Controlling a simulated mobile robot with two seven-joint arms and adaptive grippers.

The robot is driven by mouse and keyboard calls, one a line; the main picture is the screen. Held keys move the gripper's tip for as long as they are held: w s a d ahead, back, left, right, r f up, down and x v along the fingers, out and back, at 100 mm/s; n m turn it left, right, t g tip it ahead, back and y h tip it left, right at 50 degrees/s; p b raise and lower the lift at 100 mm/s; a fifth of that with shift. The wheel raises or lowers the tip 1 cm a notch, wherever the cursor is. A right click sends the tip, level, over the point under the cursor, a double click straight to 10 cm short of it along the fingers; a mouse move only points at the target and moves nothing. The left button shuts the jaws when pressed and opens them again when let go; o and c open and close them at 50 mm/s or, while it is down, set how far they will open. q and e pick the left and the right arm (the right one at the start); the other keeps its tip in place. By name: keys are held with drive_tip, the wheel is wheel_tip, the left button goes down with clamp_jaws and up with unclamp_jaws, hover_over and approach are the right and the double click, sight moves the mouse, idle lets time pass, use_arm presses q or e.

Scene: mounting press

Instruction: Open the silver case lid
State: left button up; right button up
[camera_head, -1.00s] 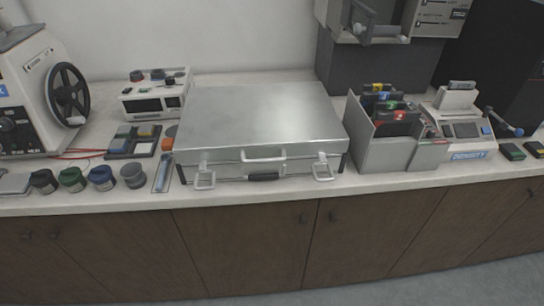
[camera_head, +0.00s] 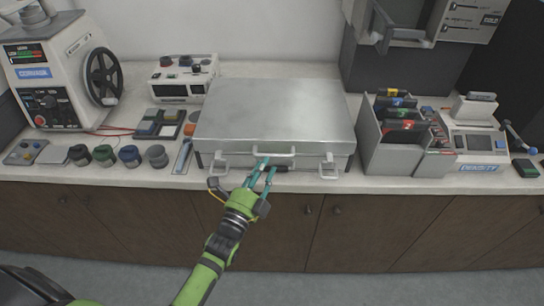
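The silver case (camera_head: 275,110) lies closed on the white counter, its lid down. A light handle (camera_head: 284,152) sits at the front edge of the lid, with a darker grip below it. Silver latches hang at the front left (camera_head: 219,166) and front right (camera_head: 328,168). My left gripper (camera_head: 265,166) reaches up from below to the front of the case. Its two teal fingers are apart, with the tips by the left part of the handle and dark grip. I cannot tell whether they touch. My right gripper is out of view.
Above right hangs a grey machine (camera_head: 425,20).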

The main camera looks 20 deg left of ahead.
use_arm(q)
drive_tip(key=shift+x, duration=1.8)
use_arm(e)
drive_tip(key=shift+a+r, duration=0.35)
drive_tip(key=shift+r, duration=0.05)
use_arm(q)
drive_tip(key=shift+c, duration=0.4)
clamp_jaws()
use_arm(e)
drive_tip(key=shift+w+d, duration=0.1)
use_arm(q)
drive_tip(key=shift+p, duration=0.3)
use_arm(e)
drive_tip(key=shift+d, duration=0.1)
